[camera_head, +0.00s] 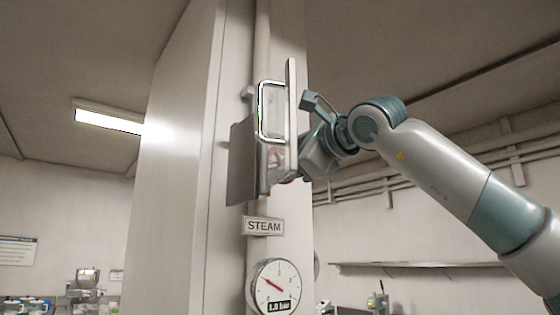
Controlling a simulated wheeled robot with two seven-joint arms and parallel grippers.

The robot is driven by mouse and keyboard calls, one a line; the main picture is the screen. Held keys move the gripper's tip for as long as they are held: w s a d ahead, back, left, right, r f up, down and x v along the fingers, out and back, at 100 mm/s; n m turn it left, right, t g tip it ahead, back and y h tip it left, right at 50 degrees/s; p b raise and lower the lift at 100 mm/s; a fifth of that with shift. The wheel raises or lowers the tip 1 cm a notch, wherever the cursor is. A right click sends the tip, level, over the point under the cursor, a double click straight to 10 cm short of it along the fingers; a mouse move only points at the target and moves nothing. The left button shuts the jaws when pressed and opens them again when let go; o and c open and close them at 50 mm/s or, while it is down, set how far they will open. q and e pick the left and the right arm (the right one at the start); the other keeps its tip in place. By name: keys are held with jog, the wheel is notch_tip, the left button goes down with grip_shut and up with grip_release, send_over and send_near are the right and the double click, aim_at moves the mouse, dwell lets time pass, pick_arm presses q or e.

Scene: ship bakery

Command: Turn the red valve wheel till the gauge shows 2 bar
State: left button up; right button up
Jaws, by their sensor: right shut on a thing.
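The red valve wheel (286,180) shows only as a small red sliver at the column, mostly hidden behind a metal plate and my gripper. A faint reddish patch also shows on the plate's shiny face. My right gripper (293,174) reaches in from the right and is shut at the wheel; its fingertips are largely hidden. The round white gauge (274,287) hangs on the pipe below, and its display reads about 1.0 bar. Its red needle points to the upper left. My left gripper is not in view.
A grey metal plate or guard (243,163) with a bright looped handle (261,110) stands out from the pipe, close to my gripper. A STEAM sign (263,226) sits between it and the gauge. A wall shelf (420,265) runs behind at right.

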jog(key=shift+f, duration=0.1)
dwell(0.3)
jog(key=o, duration=1.1)
jog(key=shift+c, duration=0.2)
